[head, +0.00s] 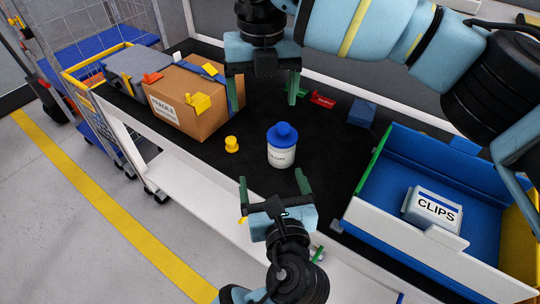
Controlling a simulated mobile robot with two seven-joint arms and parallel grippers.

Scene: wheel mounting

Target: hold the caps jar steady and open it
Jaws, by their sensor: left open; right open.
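The caps jar (282,155) is a white jar with a label and a blue lid (283,134). It stands upright on the black bench top, near the middle of the head view. My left gripper (272,178) is open and empty, just below the jar in the picture, with its fingers pointing towards it. My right gripper (264,97) is open and empty, above the jar in the picture. Its fingers point down, and one lies close to a red piece. Neither gripper appears to touch the jar.
A cardboard box (180,115) with yellow, red and blue pieces stands left of the jar. A small yellow piece (232,144) lies between them. A red piece (322,100) and a blue block (362,113) lie behind. A blue bin (385,192) with a CLIPS box (433,209) stands right.

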